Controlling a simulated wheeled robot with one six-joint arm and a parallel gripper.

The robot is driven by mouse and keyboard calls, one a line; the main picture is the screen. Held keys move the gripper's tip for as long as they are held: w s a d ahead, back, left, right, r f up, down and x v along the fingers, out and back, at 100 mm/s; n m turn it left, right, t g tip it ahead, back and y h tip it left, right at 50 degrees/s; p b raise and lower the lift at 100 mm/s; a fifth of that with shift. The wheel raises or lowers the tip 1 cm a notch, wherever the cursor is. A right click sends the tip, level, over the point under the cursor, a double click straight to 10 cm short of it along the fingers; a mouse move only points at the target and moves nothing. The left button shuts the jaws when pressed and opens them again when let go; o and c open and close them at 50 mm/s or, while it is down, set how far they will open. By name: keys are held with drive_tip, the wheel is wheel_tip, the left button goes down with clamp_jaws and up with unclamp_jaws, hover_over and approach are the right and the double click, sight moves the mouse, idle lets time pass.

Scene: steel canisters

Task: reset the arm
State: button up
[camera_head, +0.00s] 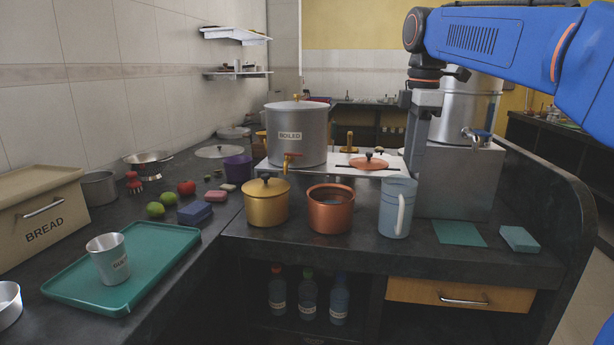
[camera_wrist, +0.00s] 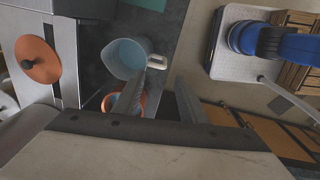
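My gripper (camera_head: 416,165) hangs pointing down from my blue arm, over the counter near the light blue pitcher (camera_head: 396,208). In the wrist view its two grey fingers (camera_wrist: 168,85) stand apart, with nothing seen held between them. The pitcher (camera_wrist: 127,58) stands upright on the counter, and its white handle lies close to one fingertip in that view. I cannot tell whether they touch. An open copper pot (camera_head: 330,210) stands left of the pitcher, partly hidden behind a finger in the wrist view.
A gold lidded pot (camera_head: 266,203), a large pot marked BOILED (camera_head: 297,137) and a steel canister with a tap (camera_head: 467,110) stand around. A green tray (camera_head: 128,268) with a metal cup (camera_head: 109,259) lies left. A teal cloth (camera_head: 459,233) and sponge (camera_head: 519,239) lie right.

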drive_tip(key=s+d+f+m+t, duration=0.2)
drive_tip(key=s+f+m, duration=0.6)
drive_tip(key=s+f, duration=0.6)
drive_tip(key=s+d+f+m+t, duration=0.2)
drive_tip(key=s+f+m, duration=0.7)
drive_tip(key=s+f, duration=0.5)
drive_tip(key=shift+d+f, duration=0.5)
drive_tip(key=shift+d, duration=0.15)
